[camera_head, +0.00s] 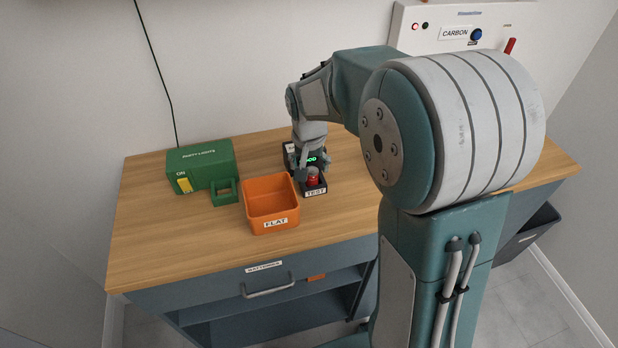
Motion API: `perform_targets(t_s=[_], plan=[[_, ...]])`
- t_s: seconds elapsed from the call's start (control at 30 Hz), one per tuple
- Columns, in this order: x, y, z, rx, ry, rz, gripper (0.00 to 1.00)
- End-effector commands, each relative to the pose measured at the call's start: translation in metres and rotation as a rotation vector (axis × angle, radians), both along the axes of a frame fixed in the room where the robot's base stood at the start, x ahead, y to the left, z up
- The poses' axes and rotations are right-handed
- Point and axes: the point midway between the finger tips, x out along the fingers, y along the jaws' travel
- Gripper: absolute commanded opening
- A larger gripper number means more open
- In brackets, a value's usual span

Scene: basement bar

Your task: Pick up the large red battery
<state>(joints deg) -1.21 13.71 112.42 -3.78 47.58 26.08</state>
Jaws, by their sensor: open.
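The red battery (313,180) stands in a small dark holder with a "TEST" label (315,192) on the wooden bench top. My gripper (308,175) is at the holder, pointing down at the battery. It is open. The gripper and wrist hide the top of the battery and much of the holder, so I cannot tell whether the fingers touch the battery.
An orange bin labelled "FLAT" (270,226) stands left of the holder. A green box with a yellow switch marked "ON" (205,160) and a small green bracket (225,193) stand further left. A "CARBON" panel (440,30) is on the back wall. The bench's front left (165,250) is clear.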

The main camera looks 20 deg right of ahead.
Motion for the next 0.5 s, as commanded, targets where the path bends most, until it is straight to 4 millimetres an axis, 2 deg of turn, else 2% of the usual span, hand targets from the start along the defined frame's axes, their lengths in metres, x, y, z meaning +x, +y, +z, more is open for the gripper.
perform_targets(t_s=[0.1,0.2,0.47,0.5], plan=[[0.003,-0.001,-0.019,0.001,0.004,0.000,0.87],[0.004,-0.002,-0.028,0.002,0.002,-0.001,0.87],[0.005,0.000,-0.030,0.000,-0.001,0.000,0.87],[0.005,0.000,-0.030,0.000,0.000,0.000,0.69]])
